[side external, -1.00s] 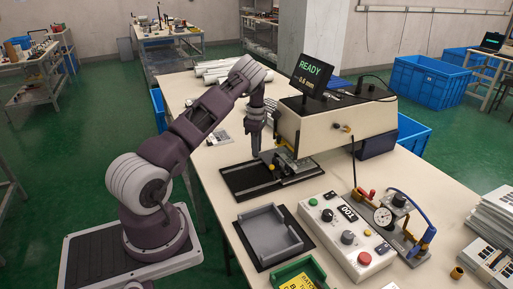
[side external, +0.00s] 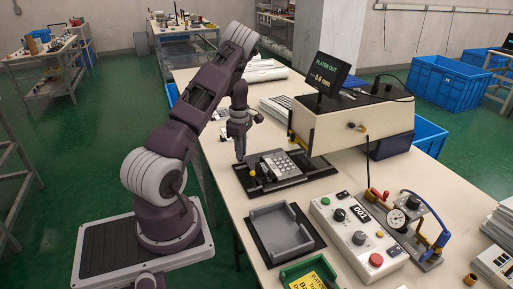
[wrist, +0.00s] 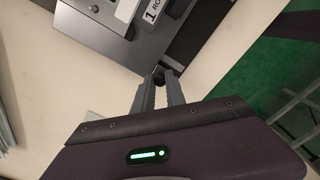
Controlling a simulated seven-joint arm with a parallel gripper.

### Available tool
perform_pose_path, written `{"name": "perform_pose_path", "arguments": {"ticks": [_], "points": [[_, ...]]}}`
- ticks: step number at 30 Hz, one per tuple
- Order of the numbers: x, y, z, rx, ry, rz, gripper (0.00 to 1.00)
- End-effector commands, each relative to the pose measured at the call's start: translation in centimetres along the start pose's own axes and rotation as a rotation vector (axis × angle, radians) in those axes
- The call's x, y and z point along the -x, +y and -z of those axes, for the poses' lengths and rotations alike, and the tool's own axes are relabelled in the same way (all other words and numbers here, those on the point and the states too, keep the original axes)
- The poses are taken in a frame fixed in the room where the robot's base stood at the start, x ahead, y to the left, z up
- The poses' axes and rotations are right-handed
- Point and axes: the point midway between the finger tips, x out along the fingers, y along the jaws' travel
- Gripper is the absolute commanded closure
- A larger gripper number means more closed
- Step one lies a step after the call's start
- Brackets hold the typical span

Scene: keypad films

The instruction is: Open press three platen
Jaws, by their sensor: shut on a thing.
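The press (side external: 350,130) stands on the bench, and its screen (side external: 332,76) reads "PLATEN OUT". Its platen (side external: 262,179) is slid out on a dark base, carrying a grey keypad (side external: 283,163) clear of the press body. My gripper (side external: 240,158) is at the platen's outer left end, beside a small yellow knob (side external: 252,173). In the wrist view my gripper (wrist: 159,78) is shut on a small dark handle (wrist: 158,71) at the corner of the grey platen (wrist: 95,32). Most of the handle is hidden between the fingertips.
A grey open tray (side external: 281,230) lies in front of the platen. A white control box (side external: 352,238) with a red button and a gauge fixture (side external: 408,225) stand to the right. A green bin (side external: 310,275) is at the near edge. White rolls (side external: 255,72) lie behind.

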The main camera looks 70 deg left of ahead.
Motion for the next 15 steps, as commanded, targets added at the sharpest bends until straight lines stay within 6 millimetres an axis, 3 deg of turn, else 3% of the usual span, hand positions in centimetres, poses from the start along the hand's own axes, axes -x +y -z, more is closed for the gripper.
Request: {"name": "perform_pose_path", "arguments": {"ticks": [6, 15], "points": [[0.1, -2.6, 2.6, 0.004, -0.002, -0.001, 1.0], [0.1, -4.1, 4.1, 0.001, -0.001, -0.002, 1.0]]}}
